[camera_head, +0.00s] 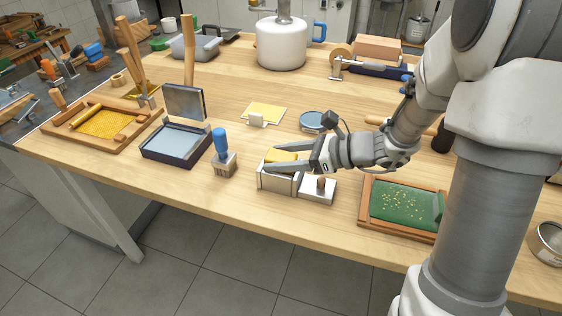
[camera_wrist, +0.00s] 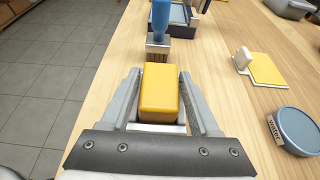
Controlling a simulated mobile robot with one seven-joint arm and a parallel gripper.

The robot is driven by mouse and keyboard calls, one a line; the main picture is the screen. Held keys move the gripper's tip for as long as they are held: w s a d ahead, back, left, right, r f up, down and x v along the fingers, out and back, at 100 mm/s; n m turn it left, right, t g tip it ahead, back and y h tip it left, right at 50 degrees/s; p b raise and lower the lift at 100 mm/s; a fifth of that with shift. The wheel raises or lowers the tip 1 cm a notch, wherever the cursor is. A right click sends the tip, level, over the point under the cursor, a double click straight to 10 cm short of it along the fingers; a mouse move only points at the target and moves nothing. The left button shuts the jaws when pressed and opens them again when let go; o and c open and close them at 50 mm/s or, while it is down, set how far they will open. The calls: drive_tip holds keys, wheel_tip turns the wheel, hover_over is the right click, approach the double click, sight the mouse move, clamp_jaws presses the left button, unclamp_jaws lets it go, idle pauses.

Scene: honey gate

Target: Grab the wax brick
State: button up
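The wax brick (camera_wrist: 159,88) is a yellow rounded block in the middle of the wrist view. In the head view the brick (camera_head: 282,156) shows at a small metal box (camera_head: 274,181) near the table's front edge; whether it rests in the box or just above it is unclear. My gripper (camera_head: 286,160) reaches in from the right. In the wrist view its two grey fingers (camera_wrist: 160,95) stand on either side of the brick, with narrow gaps showing, so it looks open around it. The brick's lower part is hidden.
A metal plate with a wooden knob (camera_head: 320,184) adjoins the box. A blue-handled brush (camera_head: 222,150) stands left of it. A round blue-topped tin labelled water (camera_wrist: 299,129) and a yellow sheet (camera_head: 264,111) lie behind. A green framed tray (camera_head: 398,207) lies to the right.

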clamp_jaws()
